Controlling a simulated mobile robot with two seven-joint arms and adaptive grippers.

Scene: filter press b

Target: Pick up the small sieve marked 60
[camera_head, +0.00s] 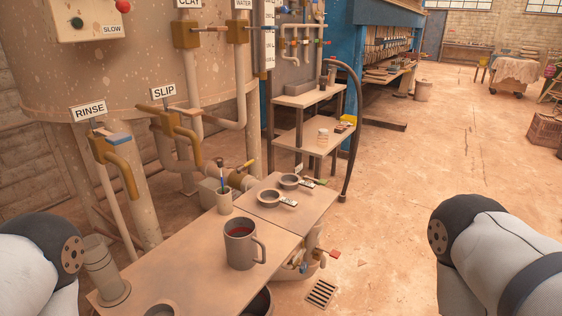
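Two small round sieves with handles and pale tags lie on the far part of the low table. The nearer sieve (270,198) has its tag (290,202) to its right. The farther sieve (290,182) sits just behind it, also with a tag to its right. The tag markings are too small to read, so I cannot tell which is marked 60. My arm links show at the lower left and lower right corners, well apart from the sieves. Neither gripper is in view.
A grey mug (240,246) with dark red liquid stands in front of the sieves. A grey cylinder (105,270) stands on the table's near left. Valves and pipes line the back left. Open floor (400,200) lies to the right.

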